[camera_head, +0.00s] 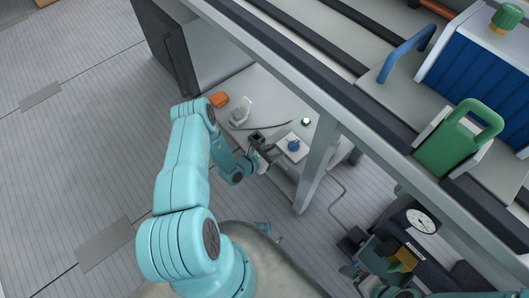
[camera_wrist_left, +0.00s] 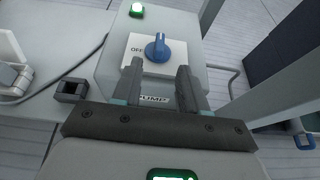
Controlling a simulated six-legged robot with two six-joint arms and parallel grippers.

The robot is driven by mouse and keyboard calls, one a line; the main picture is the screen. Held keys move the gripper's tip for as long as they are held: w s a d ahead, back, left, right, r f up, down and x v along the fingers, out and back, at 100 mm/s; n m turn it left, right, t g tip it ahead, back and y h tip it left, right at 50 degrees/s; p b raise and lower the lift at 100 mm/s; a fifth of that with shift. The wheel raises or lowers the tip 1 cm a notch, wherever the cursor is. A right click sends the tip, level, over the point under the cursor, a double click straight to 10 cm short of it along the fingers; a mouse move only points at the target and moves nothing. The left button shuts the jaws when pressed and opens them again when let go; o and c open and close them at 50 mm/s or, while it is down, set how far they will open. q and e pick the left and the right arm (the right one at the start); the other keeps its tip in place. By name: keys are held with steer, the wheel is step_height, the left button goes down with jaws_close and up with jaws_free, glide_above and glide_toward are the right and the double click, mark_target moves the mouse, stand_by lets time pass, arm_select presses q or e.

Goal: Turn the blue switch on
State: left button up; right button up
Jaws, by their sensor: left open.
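The blue switch (camera_head: 293,145) is a round knob on a pale box on the lower shelf. In the left wrist view the blue switch (camera_wrist_left: 157,48) sits on a white plate (camera_wrist_left: 140,64) with the letters "OFF" to its left and "PUMP" partly hidden below. A green light (camera_wrist_left: 136,9) glows on the box above it. My left gripper (camera_head: 268,152) is open and empty beside the box. In the wrist view its two dark fingers (camera_wrist_left: 158,82) are apart, just below the knob, and do not appear to touch it.
An orange object (camera_head: 219,99) and a white device (camera_head: 242,110) with a dark cable lie on the shelf to the left. A grey post (camera_head: 316,163) stands right of the switch box. The upper shelf holds a green-handled block (camera_head: 458,140) and a blue box.

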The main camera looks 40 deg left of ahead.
arm_select(q)
steer(key=p+v, duration=0.1)
steer(key=v, duration=0.4)
steer(key=shift+s+r, duration=0.15)
steer(key=shift+s, duration=0.15)
steer(key=s+d+r+m+g+h, duration=0.2)
steer(key=d+m+g+h, duration=0.15)
steer(key=d, duration=0.55)
steer(key=s+d+r+m+g+h, duration=0.1)
steer(key=d+m+g+h, duration=0.2)
steer(key=d+m+h, duration=0.35)
steer(key=s+d+r+m+g+y, duration=0.25)
steer(key=s+d+m+g, duration=0.2)
steer(key=s+m, duration=0.25)
steer(key=s+d+r+m+g+y, duration=0.1)
steer(key=s+d+m+g+y, duration=0.2)
steer(key=s+m+g, duration=0.35)
steer(key=w+d+r+m+t+y+p, duration=0.1)
steer(key=r+m+p, duration=0.3)
steer(key=r+p, duration=0.7)
steer(key=w+d+r+m+t+p, duration=0.1)
steer(key=r+m+p, duration=0.4)
steer(key=r+p, duration=0.5)
step_height(320, 180, up, 5)
steer(key=shift+w+f+t+y+p, duration=0.1)
steer(key=shift+w+t+y+p, duration=0.3)
steer(key=shift+w+t, duration=0.55)
